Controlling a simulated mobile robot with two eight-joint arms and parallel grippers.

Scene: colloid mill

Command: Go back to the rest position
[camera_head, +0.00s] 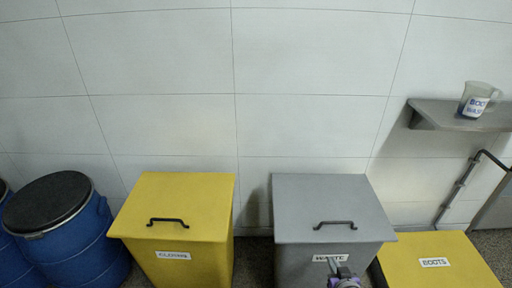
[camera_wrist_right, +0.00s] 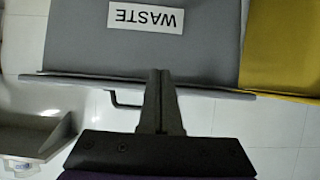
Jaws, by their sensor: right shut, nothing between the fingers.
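My right gripper (camera_head: 339,268) is at the bottom of the head view, in front of the grey waste bin (camera_head: 325,200), just below its handle (camera_head: 334,225) and over its label. In the right wrist view the fingers (camera_wrist_right: 158,75) are shut with nothing between them. They point toward the front of the bin (camera_wrist_right: 200,45), below the WASTE label (camera_wrist_right: 146,17) in that picture. The bin's lid is down. I cannot tell whether the fingers touch the bin. My left gripper is not in view.
A yellow bin labelled gloves (camera_head: 185,200) stands left of the waste bin. A yellow boots bin (camera_head: 440,262) stands right. Blue drums (camera_head: 80,240) are far left. A wall shelf (camera_head: 450,114) at right holds a labelled jug (camera_head: 475,100). A tiled wall closes the back.

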